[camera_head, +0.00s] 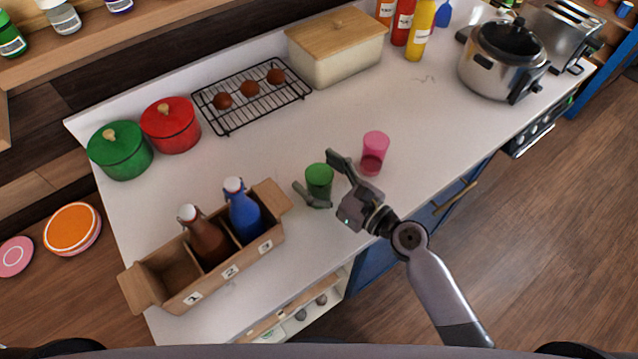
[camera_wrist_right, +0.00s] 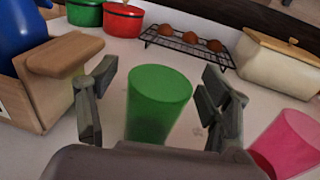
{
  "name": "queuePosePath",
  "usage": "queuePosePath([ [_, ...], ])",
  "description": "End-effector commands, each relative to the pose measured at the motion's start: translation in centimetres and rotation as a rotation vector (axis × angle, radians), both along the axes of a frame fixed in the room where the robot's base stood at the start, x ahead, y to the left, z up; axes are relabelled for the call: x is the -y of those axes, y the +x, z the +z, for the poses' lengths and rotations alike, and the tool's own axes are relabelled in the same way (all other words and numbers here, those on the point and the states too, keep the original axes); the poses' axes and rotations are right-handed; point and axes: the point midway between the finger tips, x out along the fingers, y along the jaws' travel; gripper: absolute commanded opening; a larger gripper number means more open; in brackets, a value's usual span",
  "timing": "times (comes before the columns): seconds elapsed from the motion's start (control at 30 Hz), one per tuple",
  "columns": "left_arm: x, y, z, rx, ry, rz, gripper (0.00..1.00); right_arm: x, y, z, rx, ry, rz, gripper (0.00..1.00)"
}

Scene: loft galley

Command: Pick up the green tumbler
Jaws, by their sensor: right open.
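The green tumbler (camera_head: 319,181) stands upright on the white counter, right of the cardboard bottle carrier. My right gripper (camera_head: 318,180) is open, with one finger on each side of the tumbler. In the right wrist view the green tumbler (camera_wrist_right: 158,102) stands between the two spread fingers of my right gripper (camera_wrist_right: 157,105), with a visible gap on both sides. The tumbler's lower part is hidden by the gripper body in that view. My left gripper is not in view.
A pink tumbler (camera_head: 374,152) stands close on the right of my right gripper. The carrier (camera_head: 180,300) with brown and blue bottles is on the left. A wire rack (camera_head: 238,118), red pot (camera_head: 171,127) and bread box (camera_head: 335,62) stand behind. Counter between rack and tumblers is clear.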

Motion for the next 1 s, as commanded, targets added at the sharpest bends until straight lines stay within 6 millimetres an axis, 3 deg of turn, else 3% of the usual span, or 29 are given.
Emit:
queuePosePath([
  [0.07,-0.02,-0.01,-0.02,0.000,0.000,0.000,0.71,0.04,-0.02,-0.03,0.000,0.000,0.000,0.72],
  [0.9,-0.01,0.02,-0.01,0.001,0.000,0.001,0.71,0.08,-0.03,-0.02,0.000,0.000,-0.001,0.16],
  [1.0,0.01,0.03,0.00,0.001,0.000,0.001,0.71,0.08,-0.02,0.05,0.001,0.001,-0.001,0.15],
])
